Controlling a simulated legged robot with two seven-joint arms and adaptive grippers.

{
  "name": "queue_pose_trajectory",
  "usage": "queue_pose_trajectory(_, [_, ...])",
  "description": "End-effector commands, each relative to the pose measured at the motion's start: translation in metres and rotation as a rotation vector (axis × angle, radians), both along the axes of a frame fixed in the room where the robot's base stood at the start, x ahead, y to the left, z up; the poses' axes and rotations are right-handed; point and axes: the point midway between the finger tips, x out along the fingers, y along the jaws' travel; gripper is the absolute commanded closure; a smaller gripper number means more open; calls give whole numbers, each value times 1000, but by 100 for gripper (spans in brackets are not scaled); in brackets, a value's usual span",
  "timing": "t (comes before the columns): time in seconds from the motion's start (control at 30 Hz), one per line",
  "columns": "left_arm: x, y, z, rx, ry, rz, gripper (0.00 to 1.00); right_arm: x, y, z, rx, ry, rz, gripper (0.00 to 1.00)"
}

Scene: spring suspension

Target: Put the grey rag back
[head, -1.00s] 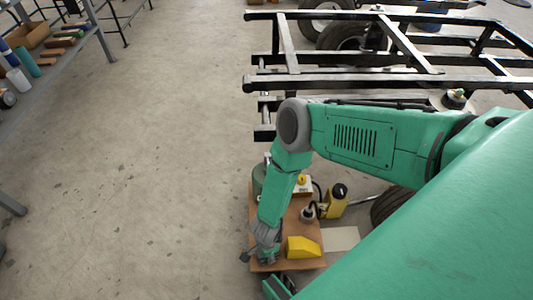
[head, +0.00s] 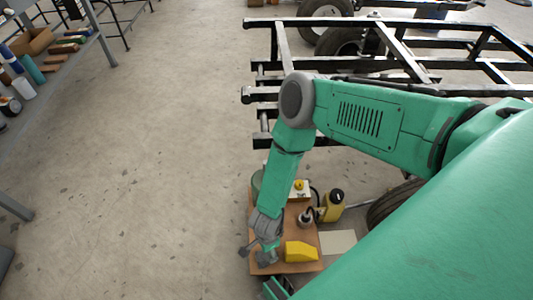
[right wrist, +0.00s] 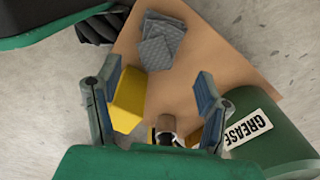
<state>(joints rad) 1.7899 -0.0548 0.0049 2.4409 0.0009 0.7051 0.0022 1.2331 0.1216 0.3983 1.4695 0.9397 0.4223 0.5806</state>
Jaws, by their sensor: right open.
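The grey rag (right wrist: 160,42), a folded quilted cloth in overlapping layers, lies on a brown board (right wrist: 210,62) near its corner in the right wrist view. My right gripper (right wrist: 158,70) is open above the board, its two fingers spread apart. The rag lies beyond the fingertips, between their lines, with nothing gripped. In the head view my right gripper (head: 258,252) is low over the board's near left end, and I cannot clearly make out the rag there. My left gripper is not in view.
A yellow wedge (right wrist: 128,100) stands beside the left finger. A green grease can (right wrist: 270,130) is close to the right finger. A yellow bottle (head: 332,206) stands at the board's right. A black frame (head: 350,92) lies beyond.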

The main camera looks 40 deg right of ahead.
Motion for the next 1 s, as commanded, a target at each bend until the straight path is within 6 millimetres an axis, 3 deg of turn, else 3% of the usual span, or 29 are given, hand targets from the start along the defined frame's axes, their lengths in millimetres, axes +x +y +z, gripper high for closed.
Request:
queue_pose_trajectory(0.03, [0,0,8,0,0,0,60,0,0,13,1,0,0,37])
queue_pose_trajectory(0.2, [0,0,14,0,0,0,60,0,0,30,0,1,-1,37])
queue_pose_trajectory(0.57, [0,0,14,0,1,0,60,-2,0,35,-2,-2,33,37])
queue_pose_trajectory(0.67, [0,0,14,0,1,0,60,-9,-3,47,-14,-7,165,37])
queue_pose_trajectory(0.77, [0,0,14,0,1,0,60,-20,-11,70,-35,-19,414,37])
queue_pose_trajectory(1.0, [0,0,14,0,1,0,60,-59,-46,147,-80,-38,1129,37])
